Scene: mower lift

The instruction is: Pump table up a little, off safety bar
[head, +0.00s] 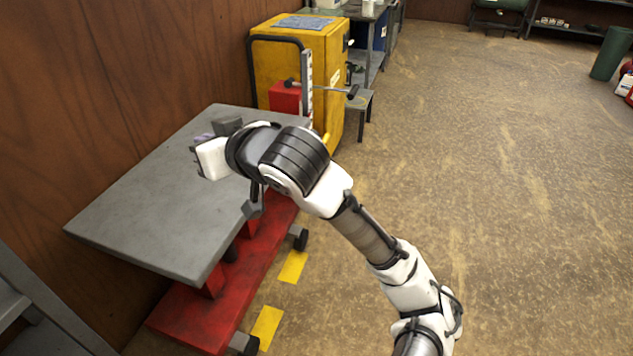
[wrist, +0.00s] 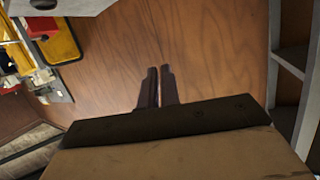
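The lift table has a grey top (head: 150,195) and a red wheeled base (head: 190,318), beside the wooden wall in the head view. At its far end stand a black hoop handle (head: 252,65) and an upright grey post (head: 306,72). A thin lever (head: 325,88) with dark ends runs across beside the post. My gripper (head: 194,143) is over the far part of the top, apart from the lever. In the wrist view its two dark fingers (wrist: 159,88) are close together with only a thin slit between them, holding nothing visible. I cannot make out the safety bar; my arm hides part of the table.
A yellow cabinet (head: 335,60) stands behind the handle, with a red box (head: 285,98) before it and a small grey stand (head: 363,101) at its right. Grey shelving (head: 45,305) is near left. Yellow floor marks (head: 292,266) lie beside the base.

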